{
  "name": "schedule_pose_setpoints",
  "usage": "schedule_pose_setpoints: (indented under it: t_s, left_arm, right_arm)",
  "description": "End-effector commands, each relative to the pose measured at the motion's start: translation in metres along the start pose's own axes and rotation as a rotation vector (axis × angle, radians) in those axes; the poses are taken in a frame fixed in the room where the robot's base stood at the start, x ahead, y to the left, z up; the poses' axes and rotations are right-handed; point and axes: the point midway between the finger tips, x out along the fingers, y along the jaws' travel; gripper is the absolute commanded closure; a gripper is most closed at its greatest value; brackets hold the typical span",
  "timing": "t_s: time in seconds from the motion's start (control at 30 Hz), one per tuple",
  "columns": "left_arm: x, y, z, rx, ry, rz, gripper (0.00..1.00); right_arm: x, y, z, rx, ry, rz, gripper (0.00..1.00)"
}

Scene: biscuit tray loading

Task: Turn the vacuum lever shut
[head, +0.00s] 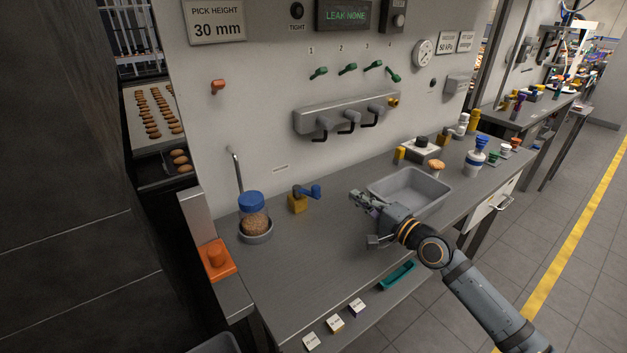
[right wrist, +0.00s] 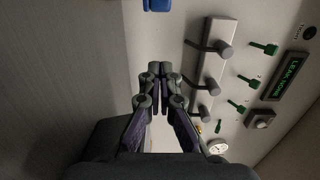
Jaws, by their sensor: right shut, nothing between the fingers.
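No lever carries a readable vacuum label. A blue-handled lever (head: 313,190) sits on a brass valve block (head: 297,204) on the bench, its handle reaching to the right. A small red-orange lever (head: 218,86) is on the wall panel. Several green levers (head: 347,69) are numbered in a row; the rightmost one (head: 393,75) points down-right, unlike the others. My right gripper (head: 354,196) is shut and empty above the bench, right of the blue lever and apart from it. In the right wrist view its fingertips (right wrist: 160,70) are together; a blue part (right wrist: 157,5) shows at the top edge. My left gripper is out of view.
A grey tray (head: 446,186) lies just behind my right gripper. A grey manifold (head: 340,113) with black hooks juts from the wall. The display (head: 342,15) reads LEAK NONE. The front middle bench is clear.

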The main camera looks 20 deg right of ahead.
Motion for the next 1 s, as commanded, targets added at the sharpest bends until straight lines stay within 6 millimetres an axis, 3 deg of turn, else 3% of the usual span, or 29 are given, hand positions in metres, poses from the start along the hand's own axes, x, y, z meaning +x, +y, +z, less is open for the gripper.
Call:
schedule_pose_setpoints:
  t_s: [0.27,0.47,0.73,0.8,1.0]
  left_arm:
    - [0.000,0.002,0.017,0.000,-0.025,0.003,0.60]
    - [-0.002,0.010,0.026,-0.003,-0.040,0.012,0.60]
    - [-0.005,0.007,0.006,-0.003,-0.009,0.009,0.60]
    - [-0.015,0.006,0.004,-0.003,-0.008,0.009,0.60]
    - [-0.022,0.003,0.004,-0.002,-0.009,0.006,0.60]
  right_arm:
    - [0.010,-0.001,-0.001,0.004,0.004,-0.005,1.00]
    - [0.049,-0.003,0.000,0.008,0.002,-0.008,1.00]
    - [0.104,-0.002,0.002,0.005,-0.002,-0.002,1.00]
    - [0.096,-0.003,0.016,0.003,-0.003,0.002,1.00]
    - [0.088,-0.001,0.035,0.000,0.000,0.001,1.00]
